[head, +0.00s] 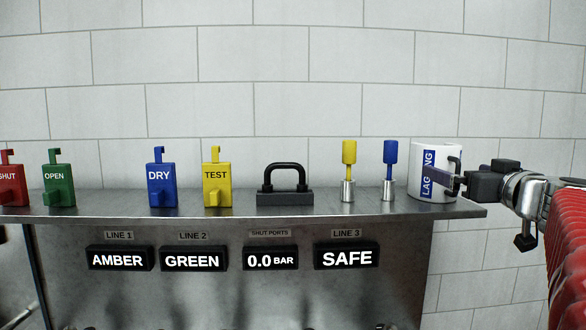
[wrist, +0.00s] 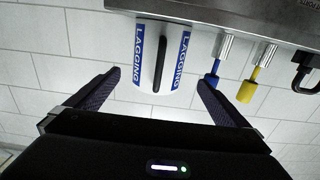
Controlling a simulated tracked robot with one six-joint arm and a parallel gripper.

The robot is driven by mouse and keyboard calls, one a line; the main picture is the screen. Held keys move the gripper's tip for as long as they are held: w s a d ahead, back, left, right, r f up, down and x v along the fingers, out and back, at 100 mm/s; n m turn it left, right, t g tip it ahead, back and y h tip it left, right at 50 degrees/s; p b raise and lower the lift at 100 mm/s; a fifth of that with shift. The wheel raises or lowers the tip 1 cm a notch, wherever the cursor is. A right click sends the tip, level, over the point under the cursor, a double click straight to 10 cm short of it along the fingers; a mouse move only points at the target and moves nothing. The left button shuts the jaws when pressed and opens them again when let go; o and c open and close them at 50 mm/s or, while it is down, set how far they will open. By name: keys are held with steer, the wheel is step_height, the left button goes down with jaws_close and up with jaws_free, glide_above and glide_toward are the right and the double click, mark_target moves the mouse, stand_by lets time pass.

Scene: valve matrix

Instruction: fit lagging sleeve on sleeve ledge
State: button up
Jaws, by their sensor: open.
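The lagging sleeve (head: 428,170) is a white cylinder with a blue LAGGING label and a dark handle. It stands upright at the right end of the steel ledge (head: 240,203). No separate part marked as a sleeve ledge shows. In the wrist view, which is upside down, the sleeve (wrist: 144,50) lies just beyond my open gripper (wrist: 159,82). The fingers are spread to either side of the sleeve's handle (wrist: 159,55).
Left of the sleeve stand a blue-handled tool (head: 389,168) and a yellow-handled one (head: 348,168) in metal holders. Lit displays (head: 346,256) sit below the ledge.

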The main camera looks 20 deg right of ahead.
mark_target(440, 164)
steer(key=shift+x, duration=2.2)
steer(key=shift+w, duration=0.15)
steer(key=shift+d+x, duration=0.15)
steer(key=shift+x, duration=1.1)
steer(key=shift+d+x, duration=0.15)
steer(key=shift+x, duration=1.1)
steer(key=c, duration=1)
step_height(440, 164, up, 10)
